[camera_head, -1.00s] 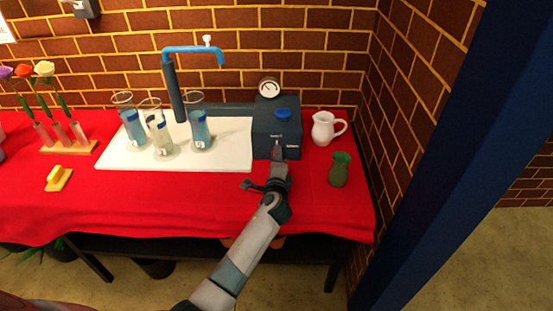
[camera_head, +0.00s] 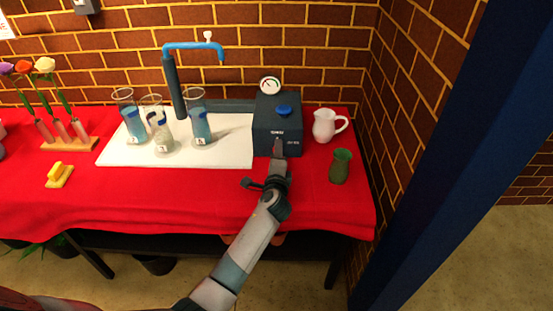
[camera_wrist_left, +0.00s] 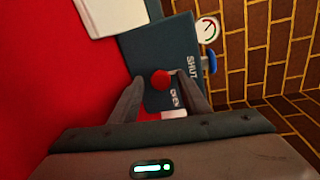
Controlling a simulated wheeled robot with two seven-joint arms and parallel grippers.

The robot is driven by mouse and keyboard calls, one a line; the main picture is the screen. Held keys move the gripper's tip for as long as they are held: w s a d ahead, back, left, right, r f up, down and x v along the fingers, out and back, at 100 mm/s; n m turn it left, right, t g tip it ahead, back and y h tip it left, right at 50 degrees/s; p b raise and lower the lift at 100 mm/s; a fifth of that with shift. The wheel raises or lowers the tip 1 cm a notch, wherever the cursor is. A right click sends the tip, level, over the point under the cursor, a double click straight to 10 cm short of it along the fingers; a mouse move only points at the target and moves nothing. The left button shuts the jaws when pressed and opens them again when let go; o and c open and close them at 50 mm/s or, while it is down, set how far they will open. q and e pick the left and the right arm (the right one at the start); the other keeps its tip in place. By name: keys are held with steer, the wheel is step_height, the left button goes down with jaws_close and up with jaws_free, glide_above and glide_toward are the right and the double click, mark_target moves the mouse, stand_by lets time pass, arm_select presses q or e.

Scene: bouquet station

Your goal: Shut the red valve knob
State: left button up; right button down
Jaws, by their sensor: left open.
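The red valve knob (camera_wrist_left: 160,80) is a small round knob on the front of a dark blue-grey box (camera_head: 263,125). In the left wrist view the box face (camera_wrist_left: 150,48) carries the word SHUT and a second label partly covered by a finger. My left gripper (camera_wrist_left: 158,76) is open, with one finger on each side of the knob; I cannot tell whether they touch it. In the head view my left gripper (camera_head: 278,150) is at the front of the box and hides the knob. My right gripper is not in view.
A blue knob (camera_head: 284,110) and a round gauge (camera_head: 270,86) are on the box. A white jug (camera_head: 324,126) and green vase (camera_head: 340,166) stand to its right. Several glass cylinders (camera_head: 201,130) stand on a white board (camera_head: 228,150) to its left, near a blue tap (camera_head: 172,80).

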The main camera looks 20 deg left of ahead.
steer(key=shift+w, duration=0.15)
arm_select(q)
steer(key=shift+s+d, duration=0.2)
steer(key=shift+s, duration=0.4)
steer(key=v, duration=0.7)
steer(key=b+v, duration=0.1)
steer(key=v, duration=0.8)
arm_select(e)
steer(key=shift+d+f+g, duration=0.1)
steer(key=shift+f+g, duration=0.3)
arm_select(q)
steer(key=shift+s, duration=0.1)
